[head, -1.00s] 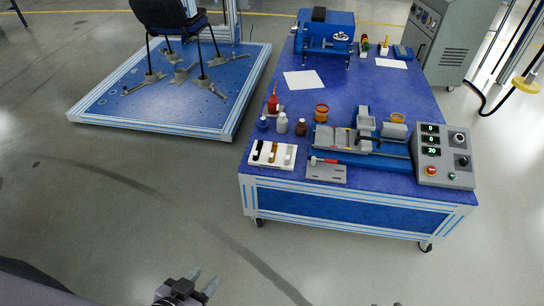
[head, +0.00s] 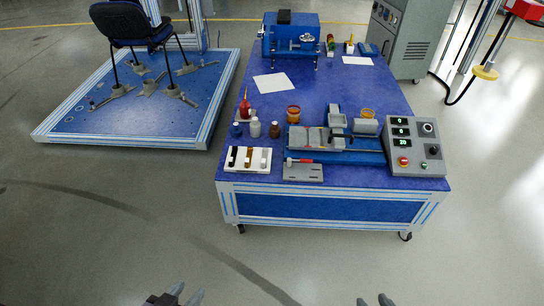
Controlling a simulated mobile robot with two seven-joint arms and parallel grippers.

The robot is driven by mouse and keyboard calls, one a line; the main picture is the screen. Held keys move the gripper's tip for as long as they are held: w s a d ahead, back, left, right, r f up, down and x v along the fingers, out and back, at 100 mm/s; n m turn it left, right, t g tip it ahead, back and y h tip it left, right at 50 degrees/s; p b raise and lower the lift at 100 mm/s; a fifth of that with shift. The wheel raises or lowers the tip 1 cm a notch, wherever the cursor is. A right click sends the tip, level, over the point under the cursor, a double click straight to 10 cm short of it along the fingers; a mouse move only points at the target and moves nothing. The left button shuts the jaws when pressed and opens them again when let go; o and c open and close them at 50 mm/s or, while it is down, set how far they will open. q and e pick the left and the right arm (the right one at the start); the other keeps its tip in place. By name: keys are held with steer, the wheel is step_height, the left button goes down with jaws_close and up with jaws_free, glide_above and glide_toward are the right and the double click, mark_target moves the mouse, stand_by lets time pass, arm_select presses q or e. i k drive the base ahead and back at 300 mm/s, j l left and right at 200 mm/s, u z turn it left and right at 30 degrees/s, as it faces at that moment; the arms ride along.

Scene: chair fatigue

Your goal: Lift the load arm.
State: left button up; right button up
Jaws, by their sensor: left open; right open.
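My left gripper (head: 186,295) shows at the bottom edge, its two fingertips apart with nothing between them. My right gripper (head: 374,300) shows only its fingertips at the bottom edge, also apart and empty. Both are over the floor, in front of the blue table and touching nothing. A black chair (head: 131,22) stands on a blue platform (head: 75,130) at the left, beside an upright post (head: 194,20). No part in view is clearly the load arm. A red box (head: 526,8) with a yellow disc (head: 486,73) is at the upper right, partly cut off.
The blue table (head: 240,196) carries a control box (head: 417,147), a grey fixture (head: 318,138), several bottles, a white tray (head: 235,170) and a blue machine (head: 291,38). A grey cabinet (head: 405,50) stands behind. The floor in front and to the right is free.

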mark_target(337, 121)
steer(key=i+z, duration=0.1)
steer(key=z, duration=0.6)
steer(key=i+j+z, duration=0.15)
steer(key=i+z, duration=0.2)
steer(key=i+j+z, duration=0.2)
steer(key=z, duration=0.2)
steer(key=i+j, duration=0.25)
steer(key=i+j+z, duration=0.1)
steer(key=i+j, duration=0.15)
steer(key=j, duration=0.2)
steer(key=i+j, duration=0.25)
steer(key=j+z, duration=0.05)
steer(key=j, duration=0.05)
